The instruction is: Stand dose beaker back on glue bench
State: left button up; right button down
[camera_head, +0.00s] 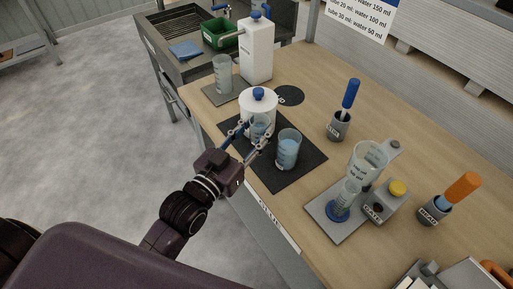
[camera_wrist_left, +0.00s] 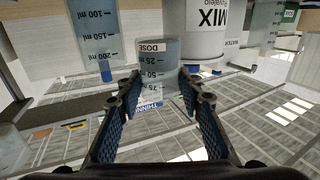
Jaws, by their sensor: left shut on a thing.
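The dose beaker (camera_head: 262,123) is a small clear cup with a white DOSE label; it also shows in the left wrist view (camera_wrist_left: 157,58). My left gripper (camera_head: 257,137) is shut on it, with one finger on each side, and the fingers hide part of it. The beaker is over the dark mat (camera_head: 302,170) on the wooden glue bench (camera_head: 308,87), in front of the white MIX pot (camera_head: 258,105). I cannot tell whether its base touches the mat. My right gripper is not in view.
A beaker with blue liquid (camera_head: 288,152) stands close right of my gripper. A tall beaker (camera_head: 222,72) and white dispenser (camera_head: 257,50) stand behind. A scale (camera_head: 326,219) with stacked cups and handled pots (camera_head: 340,125) are to the right.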

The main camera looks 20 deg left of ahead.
aim_at(254, 141)
pick_arm(q)
notch_tip(254, 141, down, 4)
jog(key=shift+r, duration=0.2)
jog(key=shift+f, duration=1.85)
jog(key=shift+f, duration=0.1)
jog(key=o, duration=0.9)
jog(key=shift+f, duration=0.1)
jog(key=shift+s, duration=0.1)
jog(key=shift+b+v, duration=1.1)
jog(key=shift+v, duration=4.75)
